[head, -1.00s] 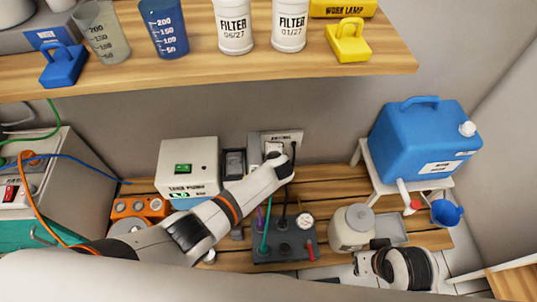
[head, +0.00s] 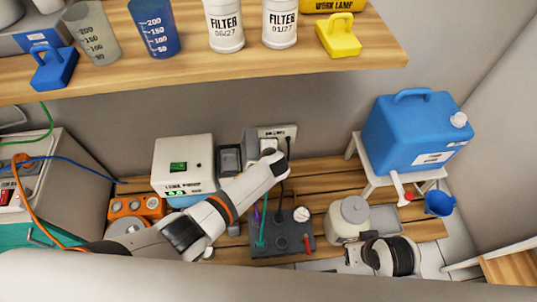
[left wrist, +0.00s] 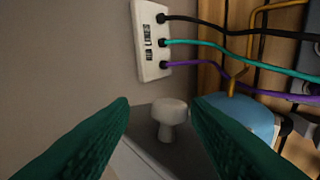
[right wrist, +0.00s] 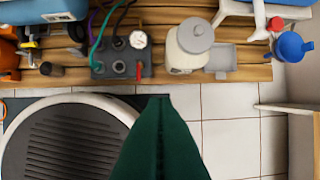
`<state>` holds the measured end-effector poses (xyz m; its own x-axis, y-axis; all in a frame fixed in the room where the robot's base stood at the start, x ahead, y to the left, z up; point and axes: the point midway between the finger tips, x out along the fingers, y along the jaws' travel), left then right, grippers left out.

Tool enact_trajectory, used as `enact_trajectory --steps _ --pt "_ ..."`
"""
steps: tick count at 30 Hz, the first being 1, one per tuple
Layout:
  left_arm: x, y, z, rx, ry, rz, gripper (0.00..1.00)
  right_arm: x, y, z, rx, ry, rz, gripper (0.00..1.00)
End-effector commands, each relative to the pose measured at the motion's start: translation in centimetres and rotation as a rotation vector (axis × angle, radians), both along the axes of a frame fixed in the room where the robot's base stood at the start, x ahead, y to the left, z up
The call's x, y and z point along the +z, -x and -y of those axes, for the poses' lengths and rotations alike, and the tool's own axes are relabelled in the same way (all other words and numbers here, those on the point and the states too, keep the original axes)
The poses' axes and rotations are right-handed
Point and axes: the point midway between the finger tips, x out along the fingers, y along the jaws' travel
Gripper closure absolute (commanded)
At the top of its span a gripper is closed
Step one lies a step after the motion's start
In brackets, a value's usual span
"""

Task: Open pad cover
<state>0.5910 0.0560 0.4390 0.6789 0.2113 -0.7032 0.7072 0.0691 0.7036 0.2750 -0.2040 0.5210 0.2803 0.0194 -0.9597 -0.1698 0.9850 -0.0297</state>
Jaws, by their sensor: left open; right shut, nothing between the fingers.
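A white mushroom-shaped knob (left wrist: 169,112) stands on a dark grey flat surface (left wrist: 150,140) in the left wrist view. I cannot tell for sure that this is the pad cover. My left gripper (left wrist: 160,106) is open, its green fingers on either side of the knob with gaps showing; contact is not visible. My right gripper (right wrist: 160,100) is shut and empty, pointing down over the floor in front of the bench.
An air-lines panel (left wrist: 150,42) with black, teal and purple hoses is close to my left gripper. The bench holds a white pump box (head: 183,165), a gauge block (head: 282,235) and a pale jar (head: 348,220).

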Motion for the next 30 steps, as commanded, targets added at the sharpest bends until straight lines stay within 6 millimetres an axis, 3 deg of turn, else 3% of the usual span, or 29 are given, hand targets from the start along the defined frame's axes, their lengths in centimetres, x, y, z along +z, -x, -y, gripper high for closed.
enact_trajectory --steps 8,18,24,30 --pt "2.4 2.1 0.7 -0.001 0.001 -0.001 0.56 -5.5 -0.2 -0.2 0.004 0.002 -0.034 1.0" --pt "5.3 5.0 1.6 0.0 0.001 -0.002 0.56 -12.0 1.2 0.0 0.011 0.005 -0.069 1.0" --pt "6.8 6.5 2.1 -0.002 0.0 -0.001 0.56 -14.8 2.5 0.2 0.014 0.007 -0.086 1.0" --pt "7.5 7.3 2.3 0.0 0.0 -0.002 0.56 -16.1 3.2 0.3 0.015 0.007 -0.09 1.0"
